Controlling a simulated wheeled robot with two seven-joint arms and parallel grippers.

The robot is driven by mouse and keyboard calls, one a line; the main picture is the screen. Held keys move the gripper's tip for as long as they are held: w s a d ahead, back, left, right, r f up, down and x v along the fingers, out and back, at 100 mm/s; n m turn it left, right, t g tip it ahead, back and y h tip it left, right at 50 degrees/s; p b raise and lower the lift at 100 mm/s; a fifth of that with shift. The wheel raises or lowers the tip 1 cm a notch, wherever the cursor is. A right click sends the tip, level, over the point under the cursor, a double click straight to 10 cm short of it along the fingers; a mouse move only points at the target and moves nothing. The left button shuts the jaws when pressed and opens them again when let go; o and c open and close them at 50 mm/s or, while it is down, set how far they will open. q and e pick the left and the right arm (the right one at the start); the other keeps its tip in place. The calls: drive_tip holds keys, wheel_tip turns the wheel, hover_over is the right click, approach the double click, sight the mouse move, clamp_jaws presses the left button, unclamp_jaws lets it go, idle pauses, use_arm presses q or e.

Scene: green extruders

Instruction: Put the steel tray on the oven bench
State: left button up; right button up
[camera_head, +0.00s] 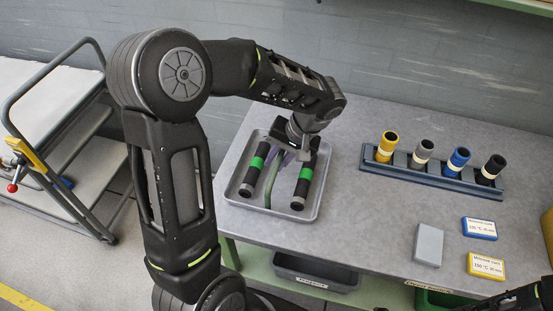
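The steel tray (311,211) is a shallow grey tray with a raised rim, lying flat near the left end of the grey bench top (359,231). Inside lie two black cylinders with green bands, one on the left (253,173) and one on the right (304,182). A curved green strip (271,186) lies between them. My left gripper (287,156) reaches down over the tray's far part, between the cylinders. Its fingertips are small and partly hidden, so I cannot tell whether they are open or touch anything. Only dark links of my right arm show at the bottom right.
A blue-grey rack (432,178) holds yellow, grey, blue and black cylinders at the back right. A grey block (429,244), a blue label card (479,229) and a yellow one (485,265) lie in front. A wheeled cart (65,145) stands left. A dark bin (315,273) is under the bench.

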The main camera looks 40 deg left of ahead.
use_arm(q)
drive_tip(key=shift+o, duration=1.1)
drive_tip(key=shift+r, duration=0.1)
drive_tip(key=shift+r, duration=0.15)
drive_tip(key=shift+w+d+r, duration=0.1)
drive_tip(key=shift+d+r, duration=0.1)
drive_tip(key=shift+r, duration=0.05)
drive_tip(key=p+v, duration=0.2)
drive_tip(key=v, duration=0.9)
drive_tip(key=shift+p, duration=0.35)
drive_tip(key=shift+r, duration=0.1)
